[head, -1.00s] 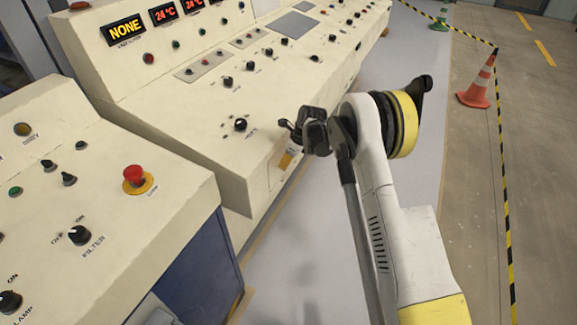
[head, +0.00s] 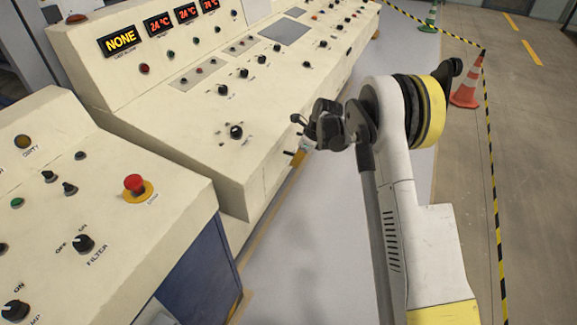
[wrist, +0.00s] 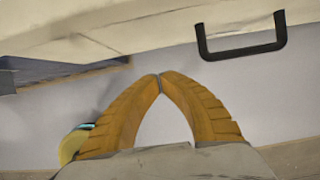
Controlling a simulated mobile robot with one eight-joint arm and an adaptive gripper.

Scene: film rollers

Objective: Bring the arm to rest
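My arm (head: 403,190) is white with a yellow band and reaches up the middle right of the head view, bent at its top. My gripper (wrist: 159,78) shows in the wrist view as two orange ribbed fingers whose tips meet, with nothing visible between them. In the head view the gripper (head: 298,158) appears beside the front edge of the long cream console (head: 200,130), small and partly hidden by dark wrist parts. I cannot tell from the head view how far it is from the console.
A nearer cream console (head: 110,215) with a red button (head: 134,184) stands at left. A black handle (wrist: 240,52) is on the pale panel ahead of the fingers. An orange cone (head: 467,85) and striped tape (head: 493,170) lie right. Grey floor (head: 300,250) is clear between.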

